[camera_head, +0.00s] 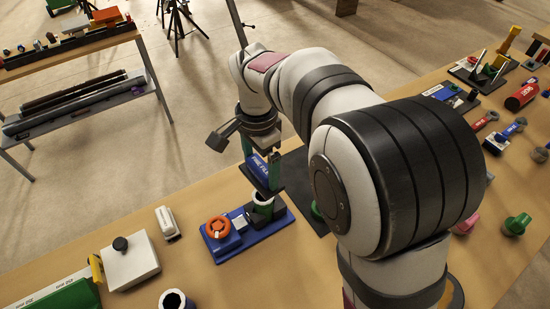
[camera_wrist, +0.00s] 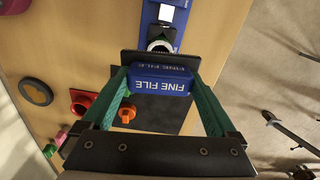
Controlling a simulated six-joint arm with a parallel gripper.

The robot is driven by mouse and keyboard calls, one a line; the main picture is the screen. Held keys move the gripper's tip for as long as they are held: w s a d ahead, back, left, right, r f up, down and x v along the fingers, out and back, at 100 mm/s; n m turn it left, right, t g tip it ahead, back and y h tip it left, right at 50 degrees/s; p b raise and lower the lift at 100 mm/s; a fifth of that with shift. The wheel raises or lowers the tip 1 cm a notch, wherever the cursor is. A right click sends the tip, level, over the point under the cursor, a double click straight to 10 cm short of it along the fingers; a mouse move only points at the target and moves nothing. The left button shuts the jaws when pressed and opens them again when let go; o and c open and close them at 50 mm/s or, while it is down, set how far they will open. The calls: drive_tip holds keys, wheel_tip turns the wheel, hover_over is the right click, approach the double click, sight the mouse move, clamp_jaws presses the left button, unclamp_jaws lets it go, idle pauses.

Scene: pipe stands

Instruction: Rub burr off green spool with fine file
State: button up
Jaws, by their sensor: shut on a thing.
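My gripper (camera_head: 262,172) points down over the blue fixture, its two green fingers shut on the fine file. The fine file (camera_head: 257,165) has a blue block handle lettered FINE FILE. In the wrist view the fine file (camera_wrist: 160,86) sits between the fingers, with a dark flat plate beyond it. The green spool (camera_head: 263,199) stands upright on the right part of the blue fixture (camera_head: 228,250), directly below the file. Its pale ring top also shows in the wrist view (camera_wrist: 160,45), partly covered by the file's plate. I cannot see a burr or tell whether the file touches the spool.
A white box with a black knob (camera_head: 130,262) and a small white block (camera_head: 167,223) stand to the left. A dark mat (camera_head: 300,180) lies right of the fixture. Several coloured parts crowd the right bench.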

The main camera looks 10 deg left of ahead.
sight(262, 185)
drive_tip(key=shift+f, duration=0.1)
drive_tip(key=shift+f, duration=3.25)
drive_tip(key=shift+f, duration=0.2)
